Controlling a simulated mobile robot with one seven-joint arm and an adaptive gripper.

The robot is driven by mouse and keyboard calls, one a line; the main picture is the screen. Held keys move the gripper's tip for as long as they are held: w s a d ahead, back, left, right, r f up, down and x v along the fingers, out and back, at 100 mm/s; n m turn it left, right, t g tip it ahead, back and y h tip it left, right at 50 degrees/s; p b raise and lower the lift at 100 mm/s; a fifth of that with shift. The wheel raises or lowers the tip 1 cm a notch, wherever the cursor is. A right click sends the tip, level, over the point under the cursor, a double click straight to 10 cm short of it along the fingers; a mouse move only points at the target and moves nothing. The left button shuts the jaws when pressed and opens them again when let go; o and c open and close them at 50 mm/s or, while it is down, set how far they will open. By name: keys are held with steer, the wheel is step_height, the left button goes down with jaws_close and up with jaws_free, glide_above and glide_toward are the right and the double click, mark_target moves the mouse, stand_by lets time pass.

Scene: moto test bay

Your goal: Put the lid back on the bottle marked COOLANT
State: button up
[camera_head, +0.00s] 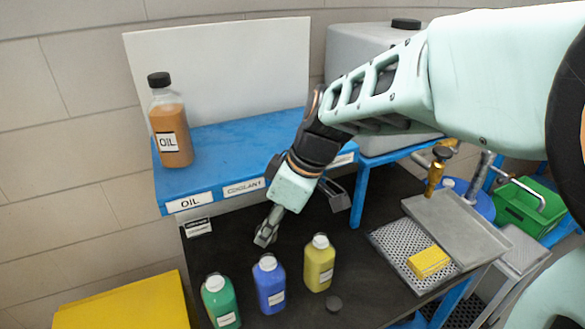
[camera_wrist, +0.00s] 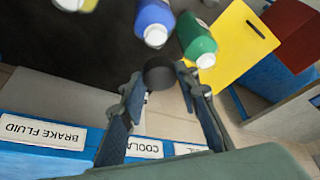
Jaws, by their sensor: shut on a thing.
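My gripper (camera_head: 264,238) reaches down over the black mat, behind the blue bottle. In the wrist view its two fingers (camera_wrist: 158,80) are shut on a round black lid (camera_wrist: 159,72). I cannot make the held lid out in the head view. A green bottle (camera_head: 221,304), a blue bottle (camera_head: 270,289) and a yellow bottle (camera_head: 319,267) stand upright in a row, with white tops. Their small front labels are too small to read, so I cannot tell which is marked COOLANT.
A blue shelf (camera_head: 230,150) with OIL and COOLANT signs stands behind, holding an amber OIL bottle (camera_head: 170,125) with a black cap. To the right are a perforated tray (camera_head: 395,258) and a yellow sponge (camera_head: 428,262). A yellow panel (camera_head: 125,305) is at front left.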

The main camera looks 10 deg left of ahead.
steer(key=shift+s+f+b, duration=0.2)
steer(key=shift+f+b, duration=0.1)
steer(key=shift+f, duration=0.1)
step_height(320, 180, down, 4)
steer(key=b, duration=0.2)
steer(key=shift+f+b, duration=0.1)
steer(key=shift+b, duration=0.2)
steer(key=shift+f+b, duration=0.65)
steer(key=shift+b, duration=0.05)
steer(key=shift+r+b, duration=0.1)
steer(key=shift+b, duration=0.4)
stand_by(0.6)
steer(key=shift+f+b, duration=0.25)
steer(key=shift+b, duration=0.35)
stand_by(0.9)
stand_by(0.4)
steer(key=o, duration=0.8)
steer(key=shift+o, duration=0.2)
